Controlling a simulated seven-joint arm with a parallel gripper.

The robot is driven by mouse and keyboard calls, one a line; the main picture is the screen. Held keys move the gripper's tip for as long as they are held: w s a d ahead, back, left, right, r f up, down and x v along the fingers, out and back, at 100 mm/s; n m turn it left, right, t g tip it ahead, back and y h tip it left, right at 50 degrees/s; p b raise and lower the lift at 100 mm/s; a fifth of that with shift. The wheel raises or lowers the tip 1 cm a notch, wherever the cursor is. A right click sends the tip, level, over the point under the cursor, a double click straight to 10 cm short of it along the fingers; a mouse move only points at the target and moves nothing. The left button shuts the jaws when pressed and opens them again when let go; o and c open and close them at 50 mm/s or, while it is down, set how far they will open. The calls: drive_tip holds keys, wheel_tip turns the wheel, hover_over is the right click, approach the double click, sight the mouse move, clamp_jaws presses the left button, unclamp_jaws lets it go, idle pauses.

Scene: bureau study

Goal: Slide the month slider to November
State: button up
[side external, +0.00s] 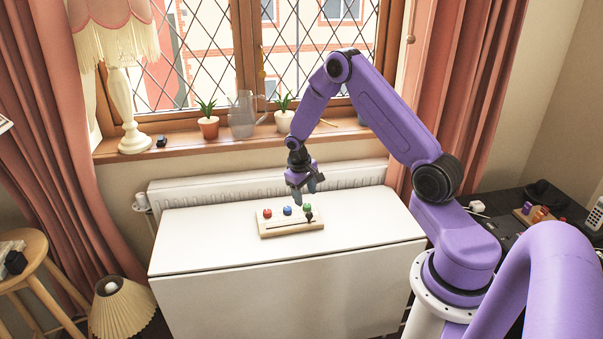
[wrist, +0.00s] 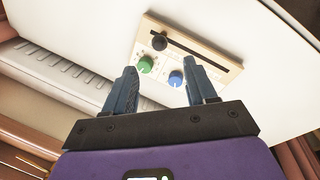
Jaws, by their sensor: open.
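A pale wooden board (side external: 288,229) lies on the white table and also shows in the wrist view (wrist: 205,50). A dark slot runs along it, with a black slider knob (side external: 309,217) at the slot's right end; the knob also shows in the wrist view (wrist: 159,42). Red (side external: 267,213), blue (side external: 287,211) and green (side external: 307,207) knobs sit in a row behind the slot. My gripper (side external: 304,191) is open and empty above the board's right end. In the wrist view its fingers (wrist: 162,74) are apart, with the green knob and blue knob showing between them. No month labels are legible.
The white table (side external: 200,245) is clear around the board. A radiator (side external: 240,184) stands behind it, below a windowsill with potted plants (side external: 208,122), a glass jug (side external: 242,115) and a lamp (side external: 130,120). A dark desk (side external: 500,215) with small objects is at right.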

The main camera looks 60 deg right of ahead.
wheel_tip(320, 180, up, 8)
drive_tip(key=a, duration=0.1)
drive_tip(key=shift+a+r, duration=0.2)
drive_tip(key=shift+a, duration=0.1)
drive_tip(key=shift+w, duration=0.1)
drive_tip(key=s+a+r+n+t+y, duration=0.1)
drive_tip(key=s+a+r+n, duration=0.3)
drive_tip(key=a, duration=0.6)
drive_tip(key=s+a+r+n, duration=0.2)
drive_tip(key=s+a+r, duration=0.35)
drive_tip(key=a, duration=0.35)
drive_tip(key=s+a+r+n, duration=0.1)
drive_tip(key=s+n, duration=0.3)
drive_tip(key=s, duration=0.6)
drive_tip(key=s+a+r+n+y, duration=0.1)
drive_tip(key=s+a+n, duration=0.3)
drive_tip(key=s, duration=0.7)
drive_tip(key=shift+s+a+r+y, duration=0.2)
drive_tip(key=shift+a+r+y, duration=0.05)
drive_tip(key=shift+r+y, duration=0.1)
